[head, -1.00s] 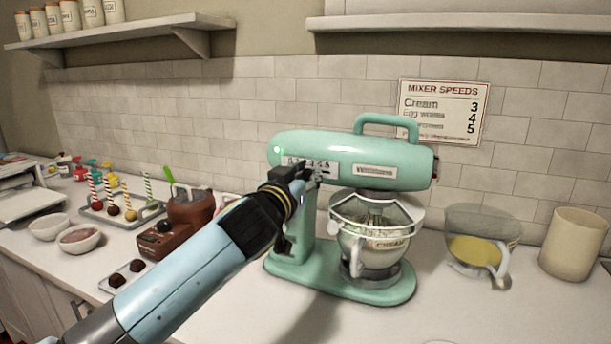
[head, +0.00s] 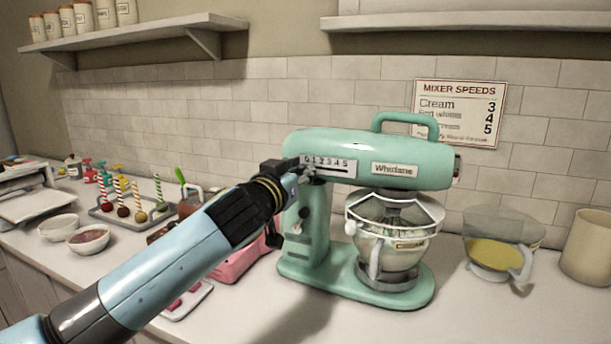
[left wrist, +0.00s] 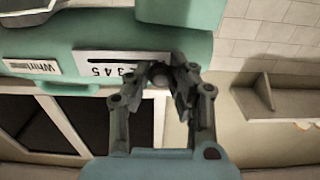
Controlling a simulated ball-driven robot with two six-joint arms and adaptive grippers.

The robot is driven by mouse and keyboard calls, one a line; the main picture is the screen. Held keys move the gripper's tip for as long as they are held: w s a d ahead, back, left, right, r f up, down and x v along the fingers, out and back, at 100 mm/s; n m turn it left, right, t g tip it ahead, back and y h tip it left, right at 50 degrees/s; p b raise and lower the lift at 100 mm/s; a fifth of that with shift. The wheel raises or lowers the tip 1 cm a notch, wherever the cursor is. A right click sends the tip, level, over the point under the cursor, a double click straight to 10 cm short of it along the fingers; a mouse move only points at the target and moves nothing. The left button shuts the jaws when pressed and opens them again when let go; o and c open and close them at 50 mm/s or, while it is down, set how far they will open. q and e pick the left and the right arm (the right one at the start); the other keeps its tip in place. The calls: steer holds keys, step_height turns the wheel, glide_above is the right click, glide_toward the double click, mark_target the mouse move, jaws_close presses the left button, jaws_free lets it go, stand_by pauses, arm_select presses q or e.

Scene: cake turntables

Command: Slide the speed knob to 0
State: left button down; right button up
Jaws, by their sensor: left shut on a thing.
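The mint-green stand mixer (head: 343,144) stands on the counter, with a slotted speed scale marked 0 to 5 (head: 328,163) on its head. My left gripper (head: 306,172) is at the scale's left, low-number end. In the left wrist view the gripper (left wrist: 166,80) is shut on the round grey speed knob (left wrist: 160,75). The scale (left wrist: 105,67) shows upside down there, with 3, 4 and 5 clear of the fingers. The fingers hide the knob in the head view, so its exact mark cannot be told. My right gripper is not in view.
A bowl labelled CREAM (head: 392,252) sits under the mixer head. A jug of yellow liquid (head: 497,250) and a beige canister (head: 588,248) stand to the right. A pink object (head: 240,262) is behind my left arm. A speed sign (head: 459,112) hangs on the wall.

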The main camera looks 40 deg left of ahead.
arm_select(q)
steer(key=c, duration=1.5)
jaws_free()
steer(key=shift+a, duration=0.15)
steer(key=shift+c, duration=0.2)
steer(key=o, duration=0.4)
steer(key=shift+s+a, duration=0.1)
steer(key=shift+a, duration=0.1)
steer(key=shift+d, duration=0.15)
steer(key=v, duration=1.2)
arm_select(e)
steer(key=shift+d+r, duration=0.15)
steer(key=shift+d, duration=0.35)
